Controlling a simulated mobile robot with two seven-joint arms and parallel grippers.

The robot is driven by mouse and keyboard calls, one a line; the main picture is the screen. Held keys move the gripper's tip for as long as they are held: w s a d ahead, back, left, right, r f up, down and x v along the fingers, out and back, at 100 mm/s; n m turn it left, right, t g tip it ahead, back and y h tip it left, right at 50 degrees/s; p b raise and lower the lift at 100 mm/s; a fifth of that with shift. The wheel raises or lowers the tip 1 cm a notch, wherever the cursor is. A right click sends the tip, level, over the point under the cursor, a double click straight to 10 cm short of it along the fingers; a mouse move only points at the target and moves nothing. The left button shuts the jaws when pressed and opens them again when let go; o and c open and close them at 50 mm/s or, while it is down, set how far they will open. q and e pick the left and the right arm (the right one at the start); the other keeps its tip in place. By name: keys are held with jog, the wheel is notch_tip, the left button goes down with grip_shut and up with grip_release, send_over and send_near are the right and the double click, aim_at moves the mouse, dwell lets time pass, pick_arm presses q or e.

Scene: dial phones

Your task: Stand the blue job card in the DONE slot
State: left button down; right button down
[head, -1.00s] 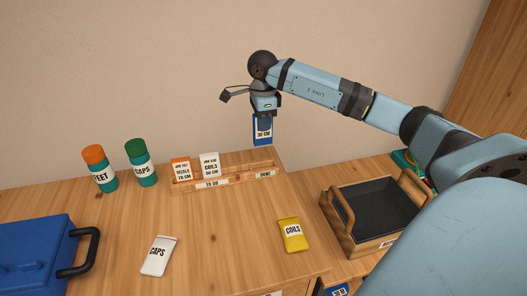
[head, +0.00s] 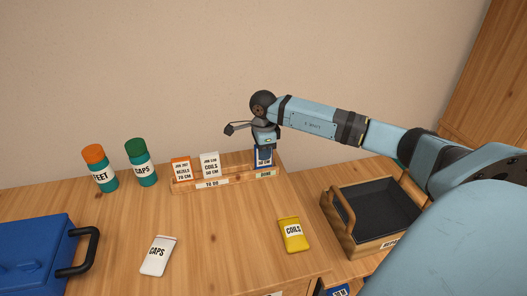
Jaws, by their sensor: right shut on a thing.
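The blue job card (head: 264,158) is upright at the right end of the wooden card rack (head: 230,179), directly behind the DONE label (head: 265,174). My right gripper (head: 264,146) is shut on its top edge from above. The card's lower edge is hidden behind the rack's front, so I cannot tell whether it touches the slot bottom. An orange-topped card (head: 181,169) and a white card (head: 210,166) stand in the TO DO part at the left. My left gripper is not in view.
Two teal bottles, one orange-capped (head: 100,176) and one green-capped (head: 144,173), stand left of the rack. A white CAPS packet (head: 158,256) and a yellow COILS packet (head: 293,235) lie in front. A blue toolbox (head: 35,252) is at left, a wooden tray (head: 345,219) at right.

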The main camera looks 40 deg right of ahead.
jog(key=shift+f, duration=0.15)
jog(key=c, duration=1.1)
grip_release()
jog(key=shift+o, duration=0.2)
notch_tip(320, 180, up, 12)
jog(key=shift+r+p, duration=0.2)
jog(key=shift+p, duration=0.1)
